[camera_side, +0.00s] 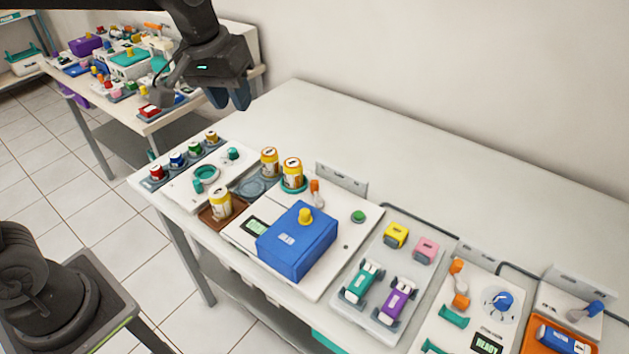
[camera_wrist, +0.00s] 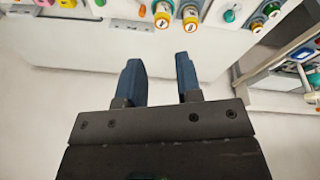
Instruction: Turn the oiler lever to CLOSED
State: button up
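My gripper (camera_side: 228,98) hangs high above the back left of the white bench in the side view. Its two blue fingers are apart with nothing between them, as the wrist view (camera_wrist: 158,62) also shows. No part is readably labelled as the oiler lever. A blue lever (camera_side: 595,308) stands on the orange-edged unit at the far right. Orange levers show on the panel with the dial (camera_side: 457,268) and behind the blue box (camera_side: 316,187). All are far from my gripper, and the lettering on their plates is too small to read.
A blue box (camera_side: 297,240) with a yellow knob sits mid-bench. Yellow-and-white cans (camera_side: 270,161) stand left of it. A tray (camera_side: 378,308) holds small coloured pieces. A blue dial (camera_side: 502,301) is at the right. The bench's back strip (camera_side: 420,155) is clear.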

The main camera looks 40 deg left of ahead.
jog(key=w+d+f+n+g, duration=0.2)
jog(key=w+f, duration=0.4)
jog(key=w, duration=0.3)
jog(key=n+g, duration=0.1)
jog(key=n, duration=0.1)
send_over(315, 182)
notch_tip(315, 182, down, 8)
notch_tip(315, 182, down, 14)
jog(key=shift+a+f, duration=0.1)
jog(key=shift+c, duration=0.5)
grip_shut()
